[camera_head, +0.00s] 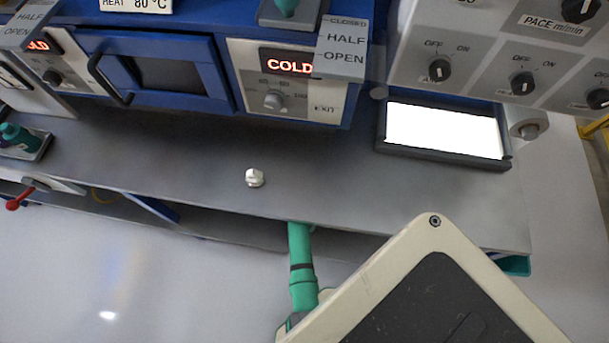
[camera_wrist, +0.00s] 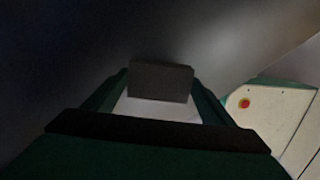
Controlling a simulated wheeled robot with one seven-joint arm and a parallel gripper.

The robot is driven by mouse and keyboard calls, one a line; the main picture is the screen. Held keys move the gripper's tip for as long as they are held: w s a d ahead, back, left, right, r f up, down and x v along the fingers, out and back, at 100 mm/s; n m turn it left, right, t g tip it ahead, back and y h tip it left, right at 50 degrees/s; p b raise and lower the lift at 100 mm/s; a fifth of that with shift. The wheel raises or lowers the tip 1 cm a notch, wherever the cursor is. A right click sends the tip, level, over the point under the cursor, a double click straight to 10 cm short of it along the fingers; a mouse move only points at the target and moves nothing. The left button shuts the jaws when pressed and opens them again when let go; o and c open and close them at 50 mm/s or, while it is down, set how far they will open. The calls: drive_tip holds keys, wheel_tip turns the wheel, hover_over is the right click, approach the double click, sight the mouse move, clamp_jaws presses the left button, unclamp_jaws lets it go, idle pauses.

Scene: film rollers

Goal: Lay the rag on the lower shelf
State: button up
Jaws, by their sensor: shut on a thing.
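My gripper (camera_wrist: 160,106) is seen in the wrist view, with a dark pad at the far side and a dark bar nearer. A pale patch (camera_wrist: 155,108) shows between them; I take it for the rag, though its outline is mostly hidden. In the head view a green part of my arm (camera_head: 302,268) reaches up to the counter's front edge, and its far end is hidden there. The rag does not show in the head view. The space below the counter (camera_head: 220,222) is a dark strip, and the lower shelf cannot be clearly made out.
The grey counter (camera_head: 200,165) overhangs this space. On it are a small white knob-like piece (camera_head: 255,178) and a dark-framed tray with a bright white face (camera_head: 445,132). A blue oven (camera_head: 160,70) stands behind. A red-tipped lever (camera_head: 18,200) sticks out at left.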

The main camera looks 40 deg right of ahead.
drive_tip(key=shift+w+d, duration=0.25)
drive_tip(key=shift+d, duration=0.05)
drive_tip(key=shift+f, duration=1.75)
drive_tip(key=o, duration=1.1)
drive_tip(key=shift+f, duration=0.1)
